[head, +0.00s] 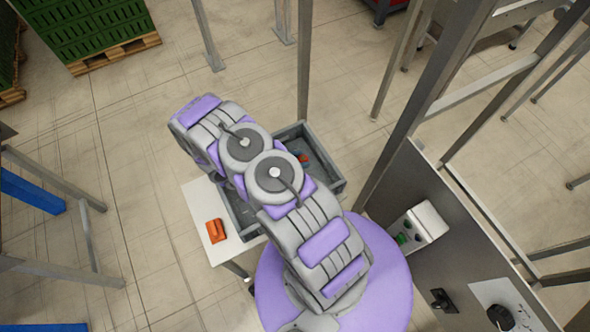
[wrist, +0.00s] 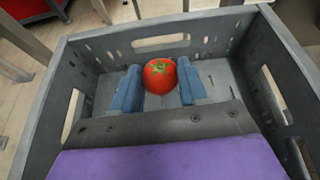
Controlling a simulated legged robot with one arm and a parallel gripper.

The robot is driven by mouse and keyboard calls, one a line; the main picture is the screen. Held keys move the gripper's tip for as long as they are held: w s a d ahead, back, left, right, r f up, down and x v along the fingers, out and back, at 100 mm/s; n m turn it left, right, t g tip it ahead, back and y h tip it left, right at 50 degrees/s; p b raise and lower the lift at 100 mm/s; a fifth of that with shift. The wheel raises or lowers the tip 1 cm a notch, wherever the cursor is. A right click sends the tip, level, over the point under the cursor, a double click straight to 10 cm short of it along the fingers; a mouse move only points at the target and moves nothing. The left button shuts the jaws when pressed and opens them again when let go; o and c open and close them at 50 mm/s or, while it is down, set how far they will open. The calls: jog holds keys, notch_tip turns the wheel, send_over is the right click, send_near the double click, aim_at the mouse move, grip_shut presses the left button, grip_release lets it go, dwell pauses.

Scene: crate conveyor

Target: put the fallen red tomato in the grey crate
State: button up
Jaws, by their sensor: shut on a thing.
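The red tomato (wrist: 160,76), with a green calyx on top, sits between the two blue fingers of my gripper (wrist: 159,82) in the wrist view. The gripper is shut on it. Behind and around them are the slotted walls of the grey crate (wrist: 218,38). The tomato shows within the crate's outline, but I cannot tell how far it is above the crate floor. In the head view the grey crate (head: 326,152) is partly hidden by my arm. A small red patch and a bit of blue show inside it, beside my arm.
An orange object (head: 216,231) lies on a white tabletop (head: 198,204) left of the crate. Metal posts (head: 304,70) stand behind and to the right. A control box (head: 418,226) is at the right. Green crates (head: 95,30) on a pallet stand far left.

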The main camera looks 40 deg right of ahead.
jog(key=shift+f, duration=0.65)
jog(key=a+f, duration=0.1)
jog(key=a+f+b, duration=0.1)
jog(key=f, duration=0.1)
jog(key=shift+f, duration=0.4)
jog(key=shift+d+f, duration=0.15)
jog(key=shift+d, duration=0.6)
jog(key=o, duration=0.9)
jog(key=shift+a, duration=0.25)
jog(key=shift+o, duration=0.7)
jog(key=shift+a, duration=0.35)
